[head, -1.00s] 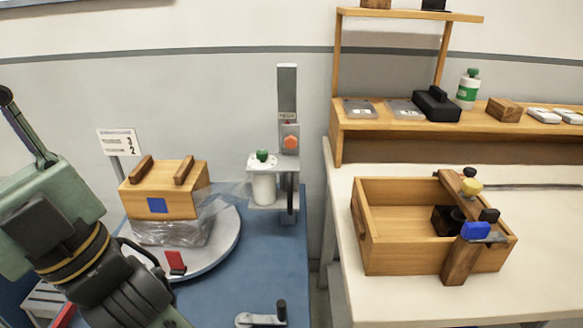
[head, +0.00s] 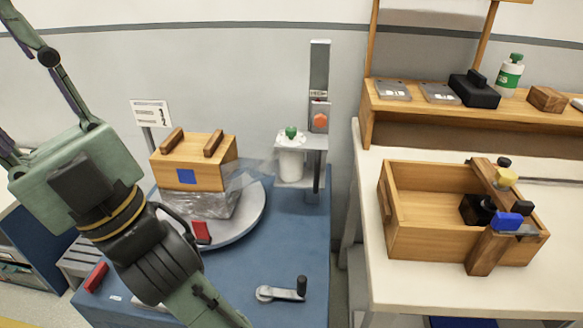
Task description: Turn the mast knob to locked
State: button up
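The mast (head: 320,65) is a grey upright post at the back of the blue base. An orange-red knob (head: 320,122) sits on the front of its carriage; its lock setting is too small to read. Below the knob a bracket carries a white film roll (head: 291,163) with a green knob (head: 291,132) on top. Clear film runs from the roll to the lower part of a wooden box (head: 194,165) on the round turntable (head: 247,222). My green and black arm crosses the left side of the head view. My gripper is not visible.
A crank (head: 283,290) with a black handle lies on the blue base's front. A red lever (head: 201,232) stands by the turntable. A table on the right carries an open wooden crate (head: 430,243) with clamps, and a shelf (head: 440,117) with several items.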

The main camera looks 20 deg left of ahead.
aim_at(319, 119)
jog(key=k+j, duration=0.15)
jog(key=j, duration=0.15)
jog(key=k+j, duration=0.15)
jog(key=j, duration=0.2)
jog(key=k+j, duration=0.15)
jog(key=j, duration=0.15)
jog(key=k+j, duration=0.15)
jog(key=j, duration=0.2)
jog(key=i+z, duration=0.05)
